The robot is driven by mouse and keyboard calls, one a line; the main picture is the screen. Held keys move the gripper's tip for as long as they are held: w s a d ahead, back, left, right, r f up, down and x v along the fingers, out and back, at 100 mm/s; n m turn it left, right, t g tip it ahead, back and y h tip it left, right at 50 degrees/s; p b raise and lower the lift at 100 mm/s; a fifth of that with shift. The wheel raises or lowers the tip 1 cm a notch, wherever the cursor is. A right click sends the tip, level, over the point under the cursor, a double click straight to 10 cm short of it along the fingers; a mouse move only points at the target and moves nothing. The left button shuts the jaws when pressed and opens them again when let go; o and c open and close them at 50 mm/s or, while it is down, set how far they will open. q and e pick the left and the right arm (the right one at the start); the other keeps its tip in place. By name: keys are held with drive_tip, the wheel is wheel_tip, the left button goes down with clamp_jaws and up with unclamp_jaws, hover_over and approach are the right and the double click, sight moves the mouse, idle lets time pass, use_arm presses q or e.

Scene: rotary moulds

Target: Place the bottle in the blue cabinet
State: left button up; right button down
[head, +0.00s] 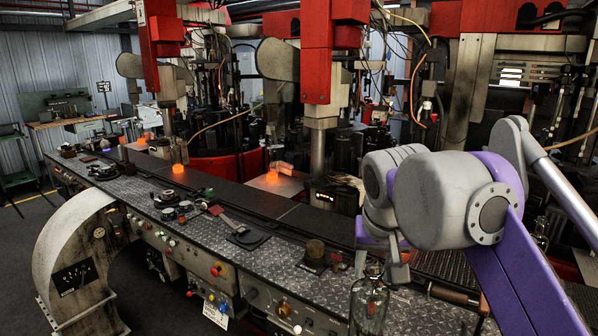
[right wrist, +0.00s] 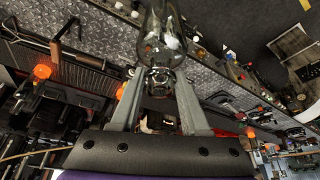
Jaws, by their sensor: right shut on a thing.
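A clear glass bottle (head: 369,305) is at the lower middle of the head view, neck up, in front of the machine's metal deck. My right gripper (head: 384,270) is shut on its neck from above. In the right wrist view the bottle (right wrist: 162,35) extends away from the fingertips, and the neck lies between the two fingers of the right gripper (right wrist: 158,78). Whether the bottle's base touches anything is cut off by the frame's lower edge. My left gripper is not in view. I see no blue cabinet in either view.
A long diamond-plate deck (head: 210,210) with knobs and small parts runs along the machine. Glowing orange glassware (head: 272,172) stands behind it. Red machine columns (head: 318,50) rise at the back. A workbench (head: 75,118) stands far left. Dark floor is open at the left.

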drive_tip(key=shift+f, duration=0.15)
drive_tip(key=p+x, duration=0.2)
drive_tip(key=x, duration=2)
drive_tip(key=s+d+f, duration=0.1)
drive_tip(key=s+f, duration=0.2)
drive_tip(key=f, duration=0.7)
drive_tip(key=s+d+f+n+p, duration=0.1)
drive_tip(key=s+f, duration=0.3)
drive_tip(key=f, duration=0.6)
drive_tip(key=shift+d+n+y, duration=0.3)
drive_tip(key=shift+d, duration=0.55)
drive_tip(key=shift+a, duration=0.1)
